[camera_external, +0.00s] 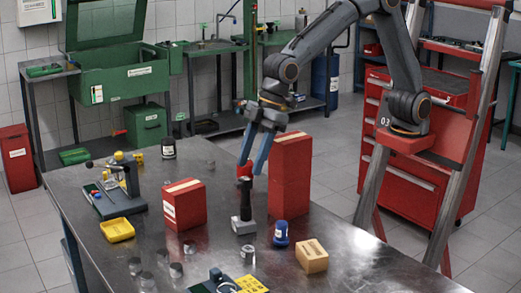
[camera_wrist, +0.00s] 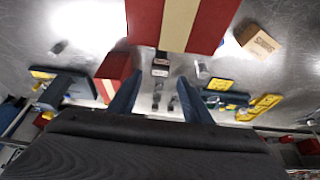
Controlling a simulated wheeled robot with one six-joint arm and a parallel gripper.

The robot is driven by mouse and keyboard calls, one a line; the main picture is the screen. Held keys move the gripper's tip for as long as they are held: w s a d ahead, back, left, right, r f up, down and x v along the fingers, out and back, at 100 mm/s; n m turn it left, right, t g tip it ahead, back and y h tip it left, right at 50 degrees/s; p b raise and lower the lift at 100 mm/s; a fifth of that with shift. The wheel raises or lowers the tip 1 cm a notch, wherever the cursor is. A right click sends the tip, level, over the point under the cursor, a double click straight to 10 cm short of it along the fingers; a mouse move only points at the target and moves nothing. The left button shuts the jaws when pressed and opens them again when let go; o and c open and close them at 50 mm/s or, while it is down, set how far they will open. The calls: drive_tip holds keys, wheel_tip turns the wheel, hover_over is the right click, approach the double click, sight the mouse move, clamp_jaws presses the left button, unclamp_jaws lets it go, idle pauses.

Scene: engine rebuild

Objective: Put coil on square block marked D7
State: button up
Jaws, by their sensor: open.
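My gripper (camera_external: 249,170) points down over the table with its two fingers apart; nothing shows held between them. Just below the fingertips an upright dark piece with a red top (camera_external: 244,196) stands on a grey square foot (camera_external: 243,226); it may be the coil, but I cannot tell. In the wrist view my gripper (camera_wrist: 160,80) has its blue fingers either side of a small dark square piece with a pale label (camera_wrist: 160,66), slightly beyond the tips. I cannot read D7 on anything, so I cannot tell which piece is the marked block.
A tall red box (camera_external: 290,180) stands close right of my gripper; a shorter red box (camera_external: 184,205) stands left. A blue jar (camera_external: 281,235) and tan box (camera_external: 312,257) are in front. A yellow tray (camera_external: 117,230) and several small metal cylinders (camera_external: 176,270) lie left.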

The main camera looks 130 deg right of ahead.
drive_tip(key=b+v, duration=0.1)
drive_tip(key=v, duration=0.5)
drive_tip(key=shift+r, duration=0.2)
drive_tip(key=s+a+f+n+y, duration=0.1)
drive_tip(key=s+a+f, duration=0.1)
drive_tip(key=a, duration=0.4)
drive_tip(key=s+a+f+n, duration=0.1)
drive_tip(key=s+a+n, duration=0.15)
drive_tip(key=a, duration=0.25)
drive_tip(key=s+d+f+n+g+h+p, duration=0.1)
drive_tip(key=s+f+n+p, duration=0.25)
drive_tip(key=s, duration=0.45)
drive_tip(key=s+d+f+n+g+p, duration=0.1)
drive_tip(key=s+d+f+n+p, duration=0.1)
drive_tip(key=s+n, duration=0.35)
drive_tip(key=s+d+f+m+g+b, duration=0.1)
drive_tip(key=s+d+f+m+b, duration=0.4)
drive_tip(key=s+f+m, duration=0.6)
drive_tip(key=shift+s+d+m+b, duration=0.3)
drive_tip(key=shift+s+d+m, duration=0.1)
drive_tip(key=shift+d+m, duration=0.45)
drive_tip(key=shift+d+f, duration=0.1)
